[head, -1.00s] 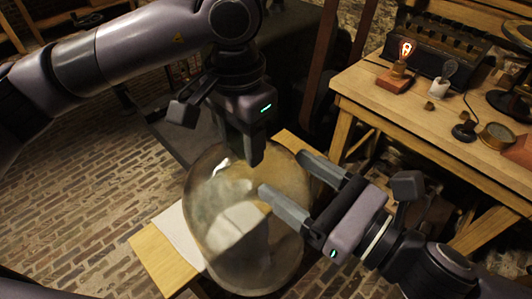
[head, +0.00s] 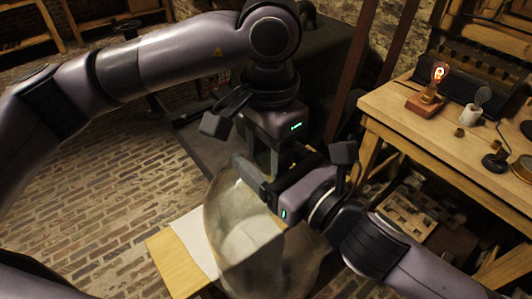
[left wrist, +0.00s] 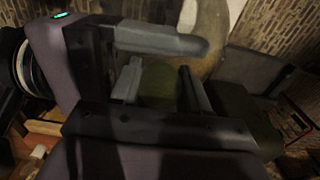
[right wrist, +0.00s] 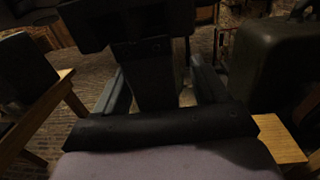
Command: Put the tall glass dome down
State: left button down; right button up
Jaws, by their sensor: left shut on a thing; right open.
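The tall glass dome (head: 240,245) is large, clear and rounded, at the lower middle of the head view. Its lower end runs close to the picture's bottom edge, and I cannot tell whether it touches anything beneath. My left gripper (head: 266,170) is shut on the dome's upper part; its fingertips are mostly hidden behind my right gripper. The left wrist view shows its fingers (left wrist: 162,85) around a greenish piece. My right gripper (head: 263,156) is open, crossing close in front of the left one. In the right wrist view its fingers (right wrist: 160,85) stand apart on both sides of dark left-gripper parts.
A low wooden bench (head: 170,264) with a white sheet (head: 194,240) lies under and left of the dome. Brick floor is clear at left.

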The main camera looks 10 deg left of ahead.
pick_arm(q)
jog(key=shift+r, duration=0.25)
